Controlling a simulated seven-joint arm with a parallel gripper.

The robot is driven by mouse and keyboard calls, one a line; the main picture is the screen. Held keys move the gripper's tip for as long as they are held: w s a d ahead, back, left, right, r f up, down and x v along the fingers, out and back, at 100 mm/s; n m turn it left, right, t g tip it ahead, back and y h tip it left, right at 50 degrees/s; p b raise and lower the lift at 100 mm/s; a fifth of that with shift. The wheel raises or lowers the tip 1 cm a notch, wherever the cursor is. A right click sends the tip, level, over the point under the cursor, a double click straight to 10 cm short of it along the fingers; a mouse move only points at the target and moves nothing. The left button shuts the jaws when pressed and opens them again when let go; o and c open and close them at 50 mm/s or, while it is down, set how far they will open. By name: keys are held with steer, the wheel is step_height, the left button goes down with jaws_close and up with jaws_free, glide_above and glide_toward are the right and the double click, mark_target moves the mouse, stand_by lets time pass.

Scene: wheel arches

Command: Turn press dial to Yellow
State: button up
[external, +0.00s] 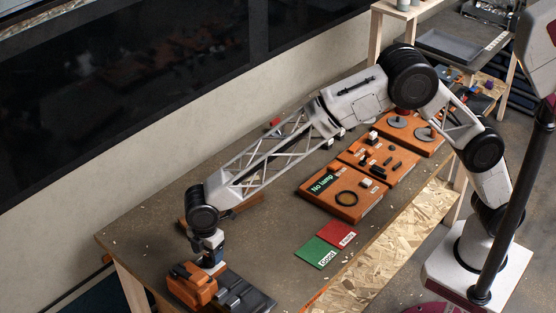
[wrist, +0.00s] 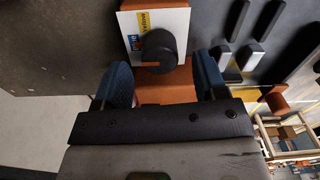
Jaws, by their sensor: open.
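The press (external: 192,284), with an orange body and dark grey parts, sits at the near left corner of the table. In the wrist view its black round dial (wrist: 158,50) stands on a white plate (wrist: 176,20) with a blue and a yellow label beside it. The exact dial setting is hard to read. My gripper (wrist: 163,72) is open, its two blue fingers on either side of the dial with gaps showing. In the external view my gripper (external: 210,259) points down at the press and hides the dial.
Green (external: 315,253) and red (external: 338,234) label squares lie to the right. Beyond them are orange boards, one with a "No lamp" display (external: 322,183). Dark grey bars (wrist: 267,20) lie beside the dial plate. The table middle is mostly clear.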

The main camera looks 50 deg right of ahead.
mark_target(208, 257)
steer(key=shift+f, duration=1.65)
steer(key=c, duration=0.9)
